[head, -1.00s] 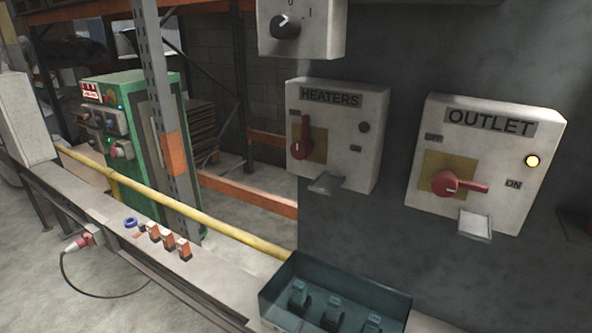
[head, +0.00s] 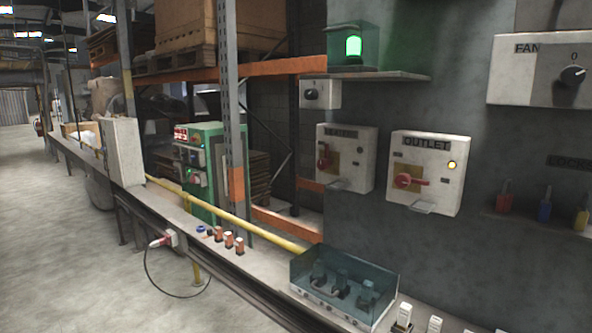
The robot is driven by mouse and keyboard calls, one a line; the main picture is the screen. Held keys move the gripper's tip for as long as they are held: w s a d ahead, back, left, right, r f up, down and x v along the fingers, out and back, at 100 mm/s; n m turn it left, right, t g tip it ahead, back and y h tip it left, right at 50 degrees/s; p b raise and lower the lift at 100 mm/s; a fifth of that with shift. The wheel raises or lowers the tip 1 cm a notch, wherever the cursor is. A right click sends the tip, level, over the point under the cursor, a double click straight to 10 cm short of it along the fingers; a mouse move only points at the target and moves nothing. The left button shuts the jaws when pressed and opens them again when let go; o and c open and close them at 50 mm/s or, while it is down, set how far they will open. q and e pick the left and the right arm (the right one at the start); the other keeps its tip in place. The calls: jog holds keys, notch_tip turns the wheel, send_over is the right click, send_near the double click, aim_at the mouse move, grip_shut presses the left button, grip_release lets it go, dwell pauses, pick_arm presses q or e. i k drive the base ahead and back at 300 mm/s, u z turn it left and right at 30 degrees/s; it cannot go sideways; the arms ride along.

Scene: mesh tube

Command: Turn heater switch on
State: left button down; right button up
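The heater switch box (head: 346,157) is a pale grey box on the dark wall, with a label that read HEATERS in the earlier frame. Its red handle (head: 323,159) points up, on a yellow plate. The small round lamp at its upper right looks dark. To its right is the OUTLET box (head: 438,188), with its red handle (head: 408,181) lying sideways, toward the right, and its yellow lamp lit. Neither of my grippers shows in the head view.
A teal box with a clear cover (head: 345,283) stands on the ledge below the switches. A green lamp (head: 353,46) glows on a shelf above. A yellow rail (head: 235,220) runs along the ledge at left. Padlocks hang at right. Open floor (head: 60,240) lies at left.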

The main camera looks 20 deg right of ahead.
aim_at(323, 164)
jog(key=u, duration=0.45)
jog(key=i, duration=0.6)
jog(key=u, duration=0.3)
